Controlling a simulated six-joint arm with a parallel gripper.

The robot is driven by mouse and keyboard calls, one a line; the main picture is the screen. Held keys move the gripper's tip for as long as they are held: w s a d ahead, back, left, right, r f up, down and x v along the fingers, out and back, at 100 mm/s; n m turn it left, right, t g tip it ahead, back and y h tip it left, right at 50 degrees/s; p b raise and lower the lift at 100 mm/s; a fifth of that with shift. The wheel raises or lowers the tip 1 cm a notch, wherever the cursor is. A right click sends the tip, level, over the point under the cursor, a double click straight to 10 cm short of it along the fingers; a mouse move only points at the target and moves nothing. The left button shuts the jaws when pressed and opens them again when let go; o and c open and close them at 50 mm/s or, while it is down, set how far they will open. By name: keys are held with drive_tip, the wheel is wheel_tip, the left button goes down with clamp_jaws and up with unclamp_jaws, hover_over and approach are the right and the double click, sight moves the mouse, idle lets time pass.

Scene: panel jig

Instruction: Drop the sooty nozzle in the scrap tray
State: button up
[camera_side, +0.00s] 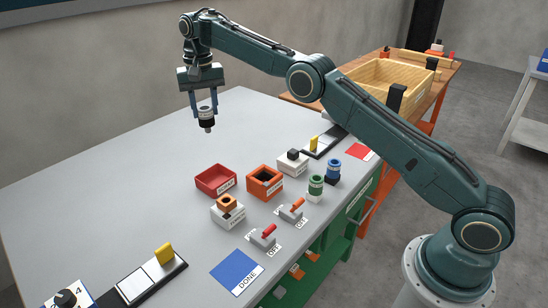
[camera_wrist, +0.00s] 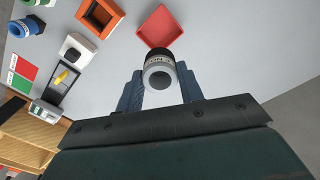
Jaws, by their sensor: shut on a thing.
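My gripper (camera_side: 205,106) is shut on the sooty nozzle (camera_side: 207,124), which has a dark body with a pale band. The nozzle hangs upright between the fingers, well above the grey table and touching nothing below. In the wrist view the nozzle (camera_wrist: 157,64) sits between the fingertips (camera_wrist: 161,88), its round dark opening facing the camera. The red tray (camera_side: 222,188), with a white label too small to read surely, is open and looks empty. It also shows in the wrist view (camera_wrist: 160,24), just beyond the nozzle and partly behind it.
An orange open box (camera_side: 265,190) stands right of the tray, and a white block (camera_side: 228,217) with an orange ring stands in front. A black-topped white block (camera_side: 292,167), green and blue parts and red and orange levers stand further right. The table's left and back are clear.

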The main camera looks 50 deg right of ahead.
sight(208, 132)
drive_tip(key=shift+s+f, duration=0.1)
drive_tip(key=shift+f, duration=9.1)
drive_tip(key=shift+f, duration=0.1)
drive_tip(key=o, duration=1.1)
wheel_tip(208, 132, up, 11)
drive_tip(key=shift+f, duration=0.1)
drive_tip(key=shift+r, duration=0.75)
